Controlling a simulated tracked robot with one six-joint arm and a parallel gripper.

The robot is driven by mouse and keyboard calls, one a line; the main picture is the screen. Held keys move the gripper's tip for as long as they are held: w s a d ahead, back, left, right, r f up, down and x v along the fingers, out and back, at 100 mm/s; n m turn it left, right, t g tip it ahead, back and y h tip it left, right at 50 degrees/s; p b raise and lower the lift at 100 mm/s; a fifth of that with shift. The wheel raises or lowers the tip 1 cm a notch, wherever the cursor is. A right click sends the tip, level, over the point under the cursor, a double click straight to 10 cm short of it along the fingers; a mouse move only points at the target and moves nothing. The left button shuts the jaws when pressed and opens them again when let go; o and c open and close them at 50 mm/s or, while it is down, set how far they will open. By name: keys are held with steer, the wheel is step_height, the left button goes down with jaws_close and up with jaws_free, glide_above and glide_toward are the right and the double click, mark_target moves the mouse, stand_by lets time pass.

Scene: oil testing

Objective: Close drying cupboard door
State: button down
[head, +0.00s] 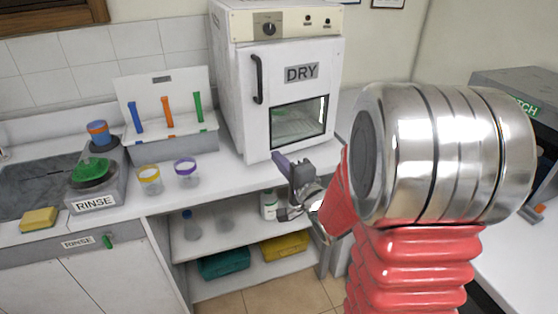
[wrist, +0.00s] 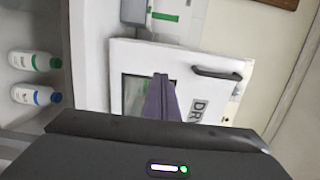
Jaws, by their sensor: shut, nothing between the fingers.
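The drying cupboard (head: 229,90) is a white box on the counter in the head view, with a dial panel on top. Its door (head: 288,95) has a DRY label, a small window and a black handle (head: 258,79) at the left. The door sits against the front or very near it; I cannot tell whether it is fully closed. In the wrist view, the door (wrist: 185,75) and handle (wrist: 216,73) appear turned sideways. My gripper (head: 281,160) is shut and empty, by the door's lower edge; its fingers (wrist: 161,97) overlap the window in the wrist view. Contact is unclear.
A rack with coloured tools (head: 167,104), two jars (head: 186,172) and a RINSE station (head: 96,182) stand left on the counter. A shelf below holds bottles (head: 268,205) and green and yellow boxes (head: 285,246). Another machine (head: 520,90) stands at the right.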

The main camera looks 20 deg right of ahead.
steer(key=s+a+r+n+g+y, duration=0.1)
steer(key=s+a+r+n+y, duration=0.2)
steer(key=a, duration=0.4)
steer(key=a+r+n+g+y, duration=0.1)
steer(key=a+n+g+y, duration=0.2)
steer(key=a, duration=0.4)
steer(key=s+a+n+g+y, duration=0.4)
steer(key=s+a+n+g, duration=0.15)
steer(key=s+a, duration=0.5)
steer(key=s+f+n+g+h, duration=0.3)
steer(key=s+f+n+g, duration=0.1)
steer(key=s, duration=0.6)
steer(key=s+d+r+n+t+h, duration=0.1)
steer(key=s+d+n+h, duration=0.1)
steer(key=s+d+h, duration=0.2)
steer(key=d+h, duration=0.3)
steer(key=d, duration=0.3)
steer(key=shift+d+r+h, duration=0.25)
steer(key=shift+r+h, duration=0.05)
steer(key=shift+r, duration=0.05)
